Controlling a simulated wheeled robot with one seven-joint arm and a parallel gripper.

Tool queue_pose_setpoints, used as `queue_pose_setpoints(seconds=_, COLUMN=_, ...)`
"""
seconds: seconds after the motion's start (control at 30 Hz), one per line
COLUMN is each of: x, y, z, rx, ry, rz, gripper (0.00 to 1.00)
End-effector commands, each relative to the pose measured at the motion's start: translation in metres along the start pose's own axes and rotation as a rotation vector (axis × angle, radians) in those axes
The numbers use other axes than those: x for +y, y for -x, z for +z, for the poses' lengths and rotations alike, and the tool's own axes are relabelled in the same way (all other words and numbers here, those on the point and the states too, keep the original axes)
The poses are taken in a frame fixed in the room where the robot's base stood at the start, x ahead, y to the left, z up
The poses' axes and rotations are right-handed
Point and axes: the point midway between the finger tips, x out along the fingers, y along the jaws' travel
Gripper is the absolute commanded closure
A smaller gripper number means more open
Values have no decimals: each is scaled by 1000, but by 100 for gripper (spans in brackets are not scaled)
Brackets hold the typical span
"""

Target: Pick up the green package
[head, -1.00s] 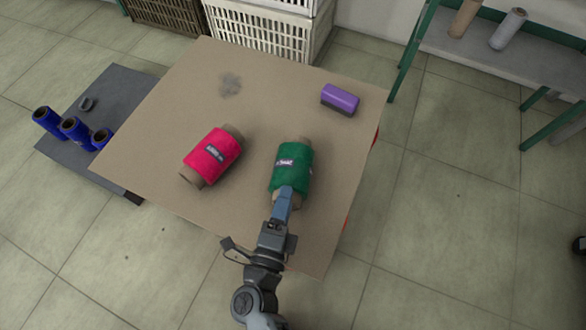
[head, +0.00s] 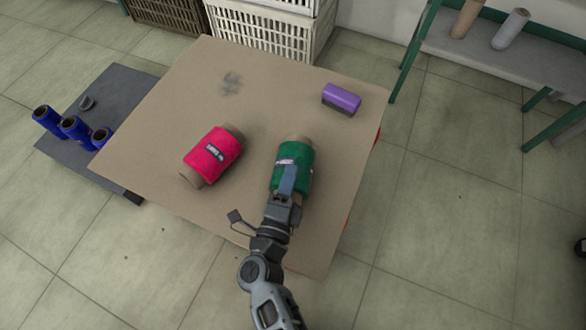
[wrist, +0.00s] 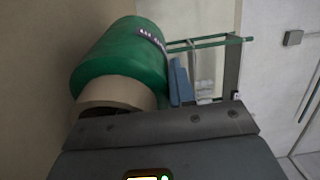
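The green package (head: 301,155) is a wound spool with a white-marked label and a cardboard core. It lies on the right part of the brown tabletop, tilted slightly in the head view. My gripper (head: 288,178) reaches over its near end, with the blue finger overlapping the green winding. In the wrist view the green package (wrist: 118,55) fills the upper left, with its core end towards me. The blue fingertip part of my gripper (wrist: 180,82) shows just right of it. I cannot tell whether they touch, or how far apart the fingers are.
A pink spool (head: 213,153) lies left of the green one. A purple block (head: 341,97) sits at the table's back right. Blue spools (head: 74,130) stand on a grey platform (head: 110,95) at left. Crates (head: 262,35) stand behind the table (head: 180,85), and a shelf (head: 500,65) is at right.

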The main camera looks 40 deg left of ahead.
Motion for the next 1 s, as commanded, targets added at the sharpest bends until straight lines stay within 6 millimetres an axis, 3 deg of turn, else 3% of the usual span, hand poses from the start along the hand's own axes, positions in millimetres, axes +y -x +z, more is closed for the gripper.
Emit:
queue_pose_setpoints(seconds=0.23, x=0, y=0, z=0, rx=0, ry=0, rz=0, gripper=100)
queue_pose_setpoints(seconds=0.77, x=-5, y=0, z=0, rx=0, ry=-1, rz=-2, gripper=100)
queue_pose_setpoints(seconds=1.0, x=-35, y=0, z=-1, rx=2, ry=-2, rz=-3, gripper=100)
